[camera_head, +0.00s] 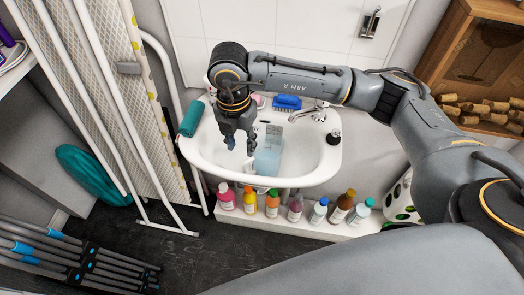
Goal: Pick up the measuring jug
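A pale blue see-through vessel, which looks like the measuring jug (268,160), is in the basin of the white sink (318,158). A grey marked panel shows just above it; I cannot tell whether it is part of the jug. My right gripper (240,146) hangs over the left part of the basin, fingers pointing down. Its two fingers are apart with nothing seen between them. It is just left of the jug; I cannot tell how far above it. My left gripper is out of view.
A tap (317,113), a blue brush (287,102) and a teal roll (191,119) are around the sink rim. Several bottles stand on a white ledge (300,226) below. A folded rack (100,100) leans at left. Dark floor is clear at lower middle.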

